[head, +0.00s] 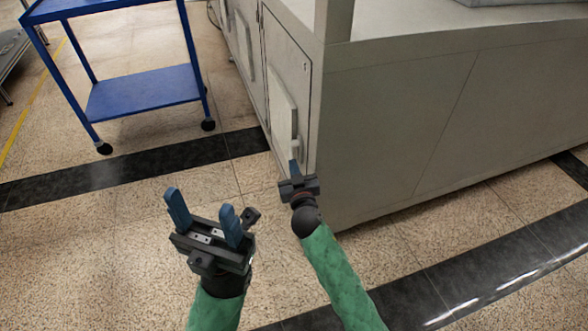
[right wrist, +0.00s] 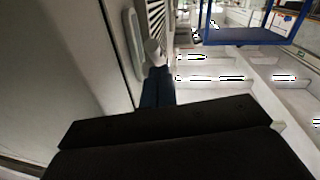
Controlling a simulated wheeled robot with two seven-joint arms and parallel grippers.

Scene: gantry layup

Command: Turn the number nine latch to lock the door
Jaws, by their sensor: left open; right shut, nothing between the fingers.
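The grey cabinet door (head: 288,75) is in the upper middle of the head view and looks closed or nearly so. A small mark near its top corner is too small to read. A pale latch (head: 297,147) sits low by the door's right edge; it also shows in the right wrist view (right wrist: 154,52), just beyond my fingertips. My right gripper (head: 294,166) is shut and empty, its blue fingertips right at the latch; I cannot tell whether they touch it. My left gripper (head: 205,215) is open and empty, over the floor left of the right one.
The large grey cabinet body (head: 400,130) fills the right side of the head view. A blue cart (head: 145,92) on casters stands at the upper left. The speckled floor between the cart and the cabinet is clear.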

